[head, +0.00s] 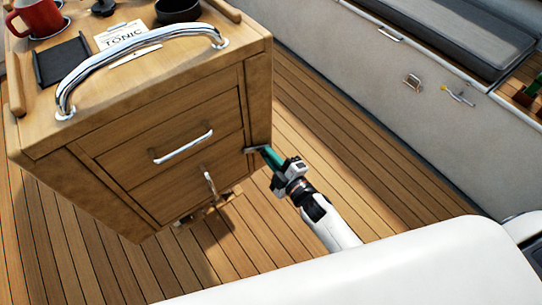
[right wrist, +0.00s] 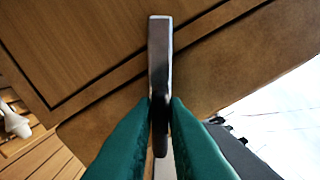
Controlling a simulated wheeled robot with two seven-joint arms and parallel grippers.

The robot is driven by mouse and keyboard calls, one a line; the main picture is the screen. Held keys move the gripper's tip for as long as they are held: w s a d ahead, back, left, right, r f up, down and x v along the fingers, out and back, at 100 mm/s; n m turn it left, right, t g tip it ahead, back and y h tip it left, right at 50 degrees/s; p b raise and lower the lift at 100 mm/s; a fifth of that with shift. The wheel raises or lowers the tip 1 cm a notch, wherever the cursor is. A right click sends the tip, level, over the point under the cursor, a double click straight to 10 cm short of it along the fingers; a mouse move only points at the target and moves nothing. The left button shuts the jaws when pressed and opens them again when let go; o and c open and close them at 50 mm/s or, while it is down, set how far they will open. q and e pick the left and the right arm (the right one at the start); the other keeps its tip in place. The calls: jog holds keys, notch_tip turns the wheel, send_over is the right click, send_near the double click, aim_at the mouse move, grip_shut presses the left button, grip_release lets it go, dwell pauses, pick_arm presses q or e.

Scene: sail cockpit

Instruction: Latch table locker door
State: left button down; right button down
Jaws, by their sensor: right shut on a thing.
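The wooden table locker (head: 140,130) stands on the slatted floor. Its front has a panel with a horizontal metal handle (head: 183,147) and a lower metal handle (head: 209,183). The front panels look flush with the frame. A small metal latch lever (head: 251,150) sits at the locker's right front edge. My right gripper (head: 266,152), with green fingers, is shut on this lever. In the right wrist view the lever (right wrist: 160,60) stands upright in the picture between the two fingers (right wrist: 160,110), against the wood. My left gripper is not in view.
The table top holds a red mug (head: 38,15), a dark tray (head: 62,60), a TONIC card (head: 122,36) and a dark bowl (head: 178,10). A curved metal rail (head: 140,58) runs along its edge. The floor (head: 350,140) right of the locker is clear up to the white cockpit wall (head: 370,60).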

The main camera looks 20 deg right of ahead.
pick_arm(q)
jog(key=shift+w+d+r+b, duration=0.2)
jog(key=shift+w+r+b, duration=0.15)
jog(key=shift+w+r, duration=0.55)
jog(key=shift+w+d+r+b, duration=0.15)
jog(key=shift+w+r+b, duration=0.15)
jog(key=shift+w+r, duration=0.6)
pick_arm(e)
jog(key=shift+f+n, duration=0.15)
jog(key=shift+n, duration=1.35)
jog(key=shift+f+n, duration=0.1)
jog(key=shift+n, duration=1.4)
jog(key=c, duration=1.5)
grip_release()
jog(key=shift+r, duration=0.1)
